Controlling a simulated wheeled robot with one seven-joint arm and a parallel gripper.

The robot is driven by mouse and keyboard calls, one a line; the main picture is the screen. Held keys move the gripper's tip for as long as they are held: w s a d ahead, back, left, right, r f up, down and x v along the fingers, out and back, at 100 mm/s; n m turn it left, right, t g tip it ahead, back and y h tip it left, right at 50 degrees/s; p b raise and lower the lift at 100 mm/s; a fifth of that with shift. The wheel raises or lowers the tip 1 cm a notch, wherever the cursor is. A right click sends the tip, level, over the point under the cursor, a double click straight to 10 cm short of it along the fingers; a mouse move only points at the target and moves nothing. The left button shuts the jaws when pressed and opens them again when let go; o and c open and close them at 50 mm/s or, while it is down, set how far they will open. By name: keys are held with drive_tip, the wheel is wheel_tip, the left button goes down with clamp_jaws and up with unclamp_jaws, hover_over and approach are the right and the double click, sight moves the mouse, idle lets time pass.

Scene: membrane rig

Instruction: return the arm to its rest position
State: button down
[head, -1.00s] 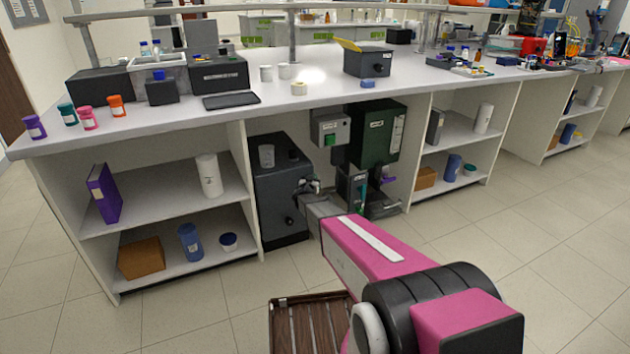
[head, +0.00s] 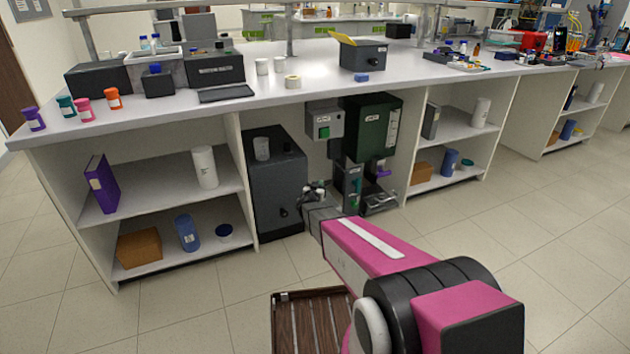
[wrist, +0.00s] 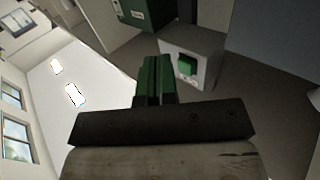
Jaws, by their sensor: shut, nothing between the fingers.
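My arm, pink and black, reaches forward in the head view toward the opening under the bench. My gripper (head: 315,190) is small there, in front of the dark cabinet's right edge and left of the green machine. In the wrist view my gripper (wrist: 154,65) shows green fingers closed together with nothing between them. The wrist view also shows a grey box with a green button (wrist: 187,65) beyond the fingers, to the right, and part of a dark green housing (wrist: 145,12) above them. Whether the fingers touch anything is not clear.
The dark cabinet (head: 275,185) with a cup on top, the grey switch box (head: 324,122) and the dark green machine (head: 371,127) stand close around my gripper. The white bench (head: 150,118) overhangs them. The tiled floor (head: 480,260) is clear at right.

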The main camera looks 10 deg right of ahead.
drive_tip(key=s+d+r+g, duration=0.2)
drive_tip(key=s+d+g, duration=0.15)
drive_tip(key=s, duration=0.35)
drive_tip(key=s+d+r+g+h, duration=0.1)
drive_tip(key=s+d+g, duration=0.25)
drive_tip(key=s, duration=0.35)
drive_tip(key=s+d+r+g, duration=0.2)
drive_tip(key=s+d+g, duration=0.15)
drive_tip(key=s, duration=0.35)
drive_tip(key=s+a+r+n+g+y, duration=0.1)
drive_tip(key=s+a+y, duration=0.3)
drive_tip(key=s, duration=0.4)
drive_tip(key=s+a+r+n+g+y, duration=0.2)
drive_tip(key=s+a+n+g+y, duration=0.2)
drive_tip(key=s, duration=0.4)
drive_tip(key=shift+s+a+n+y, duration=0.3)
drive_tip(key=shift+a+y, duration=0.4)
drive_tip(key=shift+a, duration=0.2)
